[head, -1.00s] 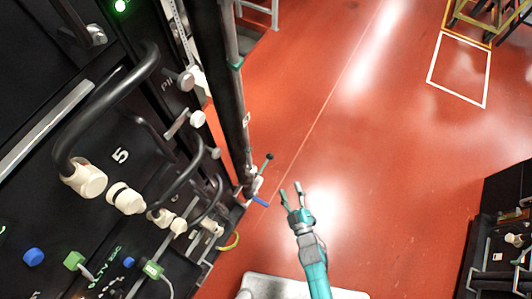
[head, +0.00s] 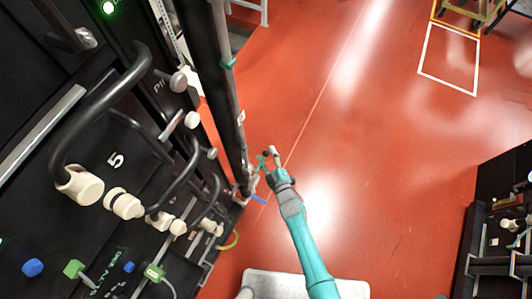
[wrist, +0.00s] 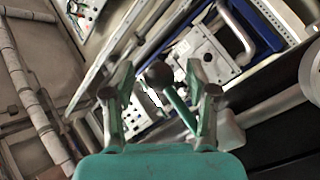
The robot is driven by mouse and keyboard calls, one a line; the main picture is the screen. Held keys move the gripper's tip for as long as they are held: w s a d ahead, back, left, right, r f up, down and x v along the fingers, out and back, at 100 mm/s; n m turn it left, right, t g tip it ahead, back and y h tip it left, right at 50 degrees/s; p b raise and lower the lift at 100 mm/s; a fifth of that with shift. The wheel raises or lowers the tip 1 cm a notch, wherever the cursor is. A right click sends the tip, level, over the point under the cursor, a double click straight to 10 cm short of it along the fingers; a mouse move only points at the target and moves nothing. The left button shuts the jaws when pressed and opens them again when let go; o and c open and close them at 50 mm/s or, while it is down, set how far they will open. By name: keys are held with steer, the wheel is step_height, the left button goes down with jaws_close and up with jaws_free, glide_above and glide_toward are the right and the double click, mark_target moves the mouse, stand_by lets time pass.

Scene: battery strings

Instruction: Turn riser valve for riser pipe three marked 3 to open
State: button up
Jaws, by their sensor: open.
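The dark vertical riser pipe (head: 212,90) stands left of my gripper in the head view and carries a small tag (head: 241,117) that is too small to read. At its foot is a valve with a green lever ending in a dark round knob. In the wrist view the knob (wrist: 158,74) and the green lever (wrist: 178,106) show between my two fingers. My gripper (head: 268,155) is open around the knob, and it also shows in the wrist view (wrist: 160,66). Contact cannot be told. A blue handle (head: 259,199) sits beside the pipe's foot.
A black battery rack marked 5 (head: 115,160) with thick cables and cream connectors fills the left. Red floor (head: 360,150) is clear to the right. Another black rack (head: 500,215) stands at the right edge. A yellow frame (head: 470,12) is far off.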

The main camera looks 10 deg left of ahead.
steer(key=shift+w+a, duration=0.2)
steer(key=shift+w, duration=0.2)
jaws_close()
steer(key=shift+r, duration=0.1)
